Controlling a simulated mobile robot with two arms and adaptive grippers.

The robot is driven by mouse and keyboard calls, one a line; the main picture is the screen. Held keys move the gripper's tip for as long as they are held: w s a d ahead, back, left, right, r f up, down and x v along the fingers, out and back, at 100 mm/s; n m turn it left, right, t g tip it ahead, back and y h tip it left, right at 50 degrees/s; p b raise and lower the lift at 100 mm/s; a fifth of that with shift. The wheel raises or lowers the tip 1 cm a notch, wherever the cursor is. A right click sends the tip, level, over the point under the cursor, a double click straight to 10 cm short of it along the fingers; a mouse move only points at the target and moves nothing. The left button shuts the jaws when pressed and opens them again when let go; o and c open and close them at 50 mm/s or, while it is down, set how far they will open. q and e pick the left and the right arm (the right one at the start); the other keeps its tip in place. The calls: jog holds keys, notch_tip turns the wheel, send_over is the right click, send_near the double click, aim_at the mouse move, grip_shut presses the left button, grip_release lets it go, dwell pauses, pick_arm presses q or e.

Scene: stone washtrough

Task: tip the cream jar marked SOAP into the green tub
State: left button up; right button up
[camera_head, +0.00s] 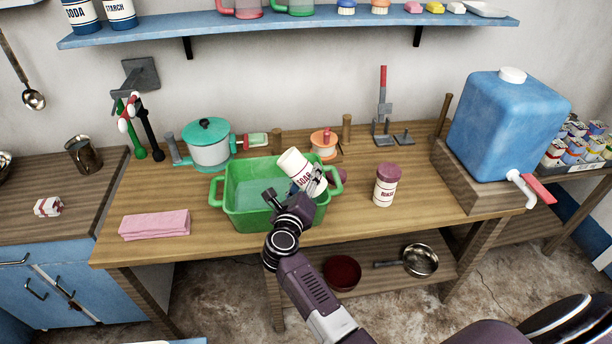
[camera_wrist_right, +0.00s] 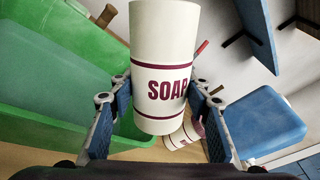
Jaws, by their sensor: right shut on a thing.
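The cream jar marked SOAP (camera_head: 297,166) is in my right gripper (camera_head: 310,184), above the right part of the green tub (camera_head: 262,216). The jar leans with its upper end toward the upper left; nothing is seen coming out of it. In the right wrist view the jar (camera_wrist_right: 163,60) stands between the two blue-padded fingers (camera_wrist_right: 158,112), with the green tub (camera_wrist_right: 50,95) at left. The tub holds something bluish-green at its bottom. The jar's mouth is not clearly seen. My left gripper is in neither view.
A cream jar marked RINSE (camera_head: 385,188) with a maroon lid stands right of the tub. A folded pink cloth (camera_head: 155,224) lies at left. A teal-lidded pot (camera_head: 209,146) and an orange-topped spool (camera_head: 323,143) stand behind. A blue water tank (camera_head: 505,125) is at right.

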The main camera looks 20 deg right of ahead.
jog(key=shift+r+n+p, duration=0.2)
jog(key=shift+n+p, duration=0.2)
jog(key=shift+p, duration=0.1)
jog(key=shift+f, duration=0.2)
jog(key=shift+n, duration=0.3)
jog(key=shift+n+p, duration=0.6)
jog(key=shift+p, duration=0.35)
jog(key=shift+f, duration=0.25)
jog(key=shift+n, duration=0.3)
